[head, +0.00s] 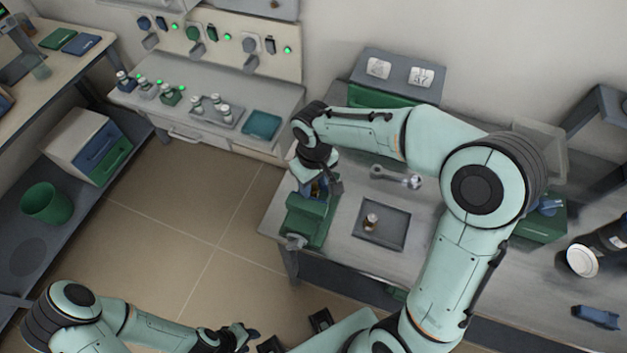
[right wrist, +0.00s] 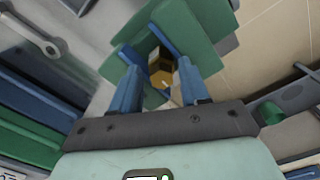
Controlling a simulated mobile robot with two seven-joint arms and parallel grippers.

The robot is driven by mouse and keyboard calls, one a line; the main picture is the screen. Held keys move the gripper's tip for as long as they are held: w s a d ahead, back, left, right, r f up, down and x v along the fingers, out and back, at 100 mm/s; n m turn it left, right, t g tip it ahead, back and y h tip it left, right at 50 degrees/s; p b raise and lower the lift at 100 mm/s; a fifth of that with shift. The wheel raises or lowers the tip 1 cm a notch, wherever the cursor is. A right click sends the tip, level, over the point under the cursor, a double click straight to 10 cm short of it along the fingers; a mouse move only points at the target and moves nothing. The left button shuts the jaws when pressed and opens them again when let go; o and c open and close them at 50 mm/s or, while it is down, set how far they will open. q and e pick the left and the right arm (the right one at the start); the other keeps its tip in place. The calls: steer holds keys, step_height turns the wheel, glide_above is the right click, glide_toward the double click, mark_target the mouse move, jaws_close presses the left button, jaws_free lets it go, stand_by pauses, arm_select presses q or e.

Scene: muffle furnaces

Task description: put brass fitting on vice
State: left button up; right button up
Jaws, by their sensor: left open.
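The green vice (head: 308,217) stands at the left end of the workbench, with its handle at the front; the right wrist view also shows the vice (right wrist: 205,30). The brass fitting (right wrist: 160,68) is between the vice's blue-faced jaws, in line with the gap between my right fingers. My right gripper (right wrist: 158,82) is over the vice, fingers apart, with space visible on both sides of the fitting. In the head view my right gripper (head: 318,187) largely covers the jaws and the fitting. My left gripper (head: 250,338) is open and empty, low over the floor, away from the bench.
A grey tray (head: 395,235) right of the vice holds a small brown-and-white item (head: 371,221). A wrench (head: 397,177) lies behind it. A green-fronted box (head: 385,97) stands at the back. A side counter (head: 275,105) is at the left rear.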

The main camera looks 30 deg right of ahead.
steer(key=shift+a, duration=0.1)
steer(key=shift+r, duration=0.3)
arm_select(q)
steer(key=shift+w+r+p, duration=0.45)
steer(key=shift+r, duration=0.15)
steer(key=shift+w+r+p, duration=0.4)
steer(key=shift+r+p, duration=0.05)
steer(key=shift+r, duration=0.15)
arm_select(e)
step_height(320, 180, up, 12)
arm_select(q)
steer(key=shift+s, duration=0.15)
arm_select(e)
steer(key=shift+f, duration=0.2)
